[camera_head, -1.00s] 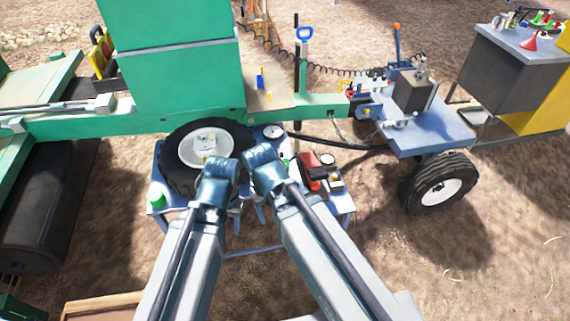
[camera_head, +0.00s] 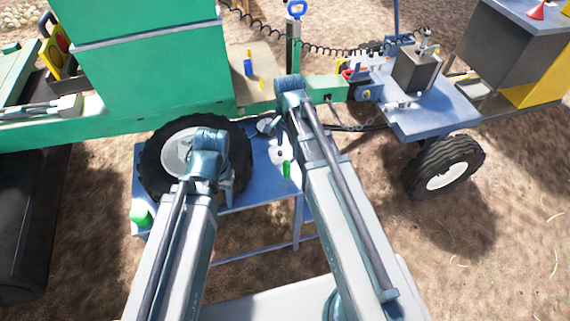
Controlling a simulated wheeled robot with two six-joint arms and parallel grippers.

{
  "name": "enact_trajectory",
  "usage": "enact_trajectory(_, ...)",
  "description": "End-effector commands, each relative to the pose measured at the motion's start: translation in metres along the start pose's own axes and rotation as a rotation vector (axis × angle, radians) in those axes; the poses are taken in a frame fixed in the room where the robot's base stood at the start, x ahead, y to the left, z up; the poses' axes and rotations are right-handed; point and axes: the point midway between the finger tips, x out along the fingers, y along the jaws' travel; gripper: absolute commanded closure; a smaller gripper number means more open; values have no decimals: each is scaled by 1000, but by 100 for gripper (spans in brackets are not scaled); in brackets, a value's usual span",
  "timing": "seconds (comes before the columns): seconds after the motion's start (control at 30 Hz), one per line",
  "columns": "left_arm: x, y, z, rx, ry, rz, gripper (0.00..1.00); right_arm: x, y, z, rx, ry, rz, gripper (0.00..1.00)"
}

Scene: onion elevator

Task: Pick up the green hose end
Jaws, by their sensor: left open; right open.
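A small green piece (camera_head: 287,169) stands on the blue table, close to the left of my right arm; it may be the hose end, but it is too small to tell. A larger green object (camera_head: 141,216) sits at the table's left corner. My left gripper (camera_head: 228,184) shows only in part below my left arm's bent joint, over the table beside the wheel. It is open and seems empty.
The blue table (camera_head: 262,187) stands beside a black tyre (camera_head: 153,170) under the green machine (camera_head: 140,75). A blue wheeled trailer (camera_head: 430,115) is at right, with a coiled black cable (camera_head: 315,48) behind. Bare dirt lies in front.

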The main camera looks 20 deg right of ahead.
Motion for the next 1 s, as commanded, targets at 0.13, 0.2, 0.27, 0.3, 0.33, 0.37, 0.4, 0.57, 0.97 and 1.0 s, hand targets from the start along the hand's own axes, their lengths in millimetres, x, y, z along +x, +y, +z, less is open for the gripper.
enact_trajectory(0.13, 4, 0, 0, 0, 0, 0, 50, 4, 0, 0, -2, 0, 0, 32)
enact_trajectory(0.2, 10, 1, 0, 0, 0, 0, 50, 10, 0, 0, -2, 0, 0, 32)
enact_trajectory(0.27, 16, 2, -1, 0, 0, 0, 50, 16, 0, 0, -3, 0, 0, 32)
enact_trajectory(0.3, 21, 2, -1, 0, 0, 0, 50, 21, 0, 0, -3, 0, 0, 32)
enact_trajectory(0.33, 25, 2, -1, 0, 0, 0, 50, 25, 0, 1, -3, 0, 0, 32)
enact_trajectory(0.37, 29, 3, -2, 0, 0, 0, 50, 29, 0, 1, -3, 0, 0, 32)
enact_trajectory(0.4, 34, 3, -2, 0, 0, 0, 50, 35, 0, 1, -3, 0, 0, 32)
enact_trajectory(0.57, 57, 6, -3, 0, 0, 0, 50, 58, 0, 1, -4, 0, 0, 32)
enact_trajectory(0.97, 86, 8, -5, 1, 0, 0, 50, 87, 0, 1, -4, 0, 0, 32)
enact_trajectory(1.0, 86, 8, -5, 1, 0, 0, 50, 86, 0, 1, -4, 0, 0, 32)
